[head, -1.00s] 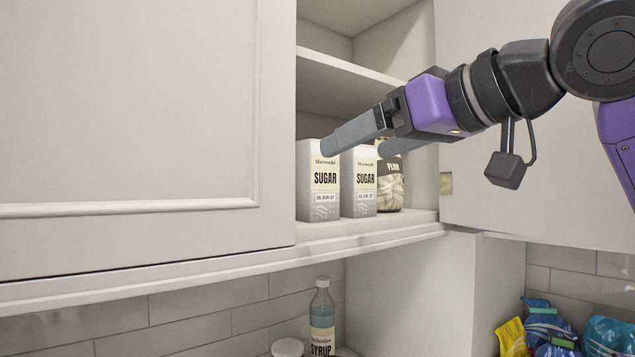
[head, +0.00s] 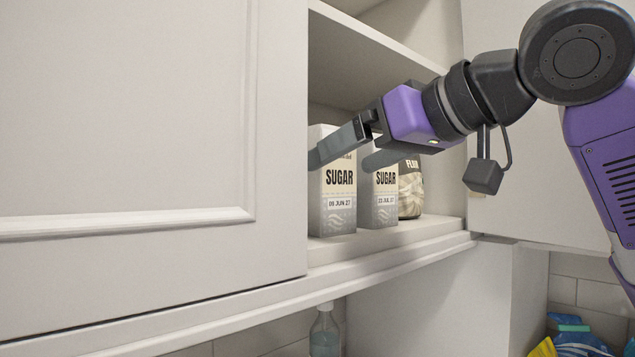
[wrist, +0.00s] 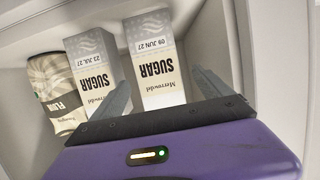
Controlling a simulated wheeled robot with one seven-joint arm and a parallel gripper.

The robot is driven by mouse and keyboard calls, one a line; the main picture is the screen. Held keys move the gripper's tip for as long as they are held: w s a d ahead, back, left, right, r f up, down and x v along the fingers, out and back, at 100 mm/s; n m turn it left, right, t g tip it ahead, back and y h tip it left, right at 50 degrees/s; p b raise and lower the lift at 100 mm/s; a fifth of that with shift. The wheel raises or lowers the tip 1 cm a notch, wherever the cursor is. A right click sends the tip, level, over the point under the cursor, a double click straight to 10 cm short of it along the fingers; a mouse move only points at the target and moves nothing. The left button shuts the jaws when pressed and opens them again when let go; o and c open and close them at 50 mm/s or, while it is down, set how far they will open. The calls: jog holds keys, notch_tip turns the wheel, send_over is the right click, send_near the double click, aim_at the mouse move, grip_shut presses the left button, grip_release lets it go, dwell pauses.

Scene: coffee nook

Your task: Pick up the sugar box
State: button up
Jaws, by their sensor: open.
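Two white and cream sugar boxes stand upright side by side on the open cupboard's lower shelf. The left sugar box (head: 339,205), dated 09 JUN 27, also shows in the wrist view (wrist: 156,62). The right sugar box (head: 385,205), dated 23 JUL 27, also shows there (wrist: 92,60). My gripper (head: 345,158) is open, its fingers spread in front of the upper part of the left box in the head view. In the wrist view the fingertips (wrist: 160,90) appear on either side of the left box's top, one overlapping the right box. Contact cannot be told.
A flour bag (head: 410,190) stands just right of the sugar boxes; it shows at the left in the wrist view (wrist: 58,95). A closed cupboard door (head: 140,120) borders the left side. An upper shelf (head: 385,40) is above. A syrup bottle (head: 324,335) stands below.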

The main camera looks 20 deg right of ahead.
aim_at(315, 175)
jog(key=shift+w+a+f, duration=0.1)
jog(key=shift+w, duration=0.6)
jog(key=shift+p+x, duration=0.85)
jog(key=shift+x, duration=2.65)
jog(key=c, duration=1.7)
jog(key=shift+c, duration=1)
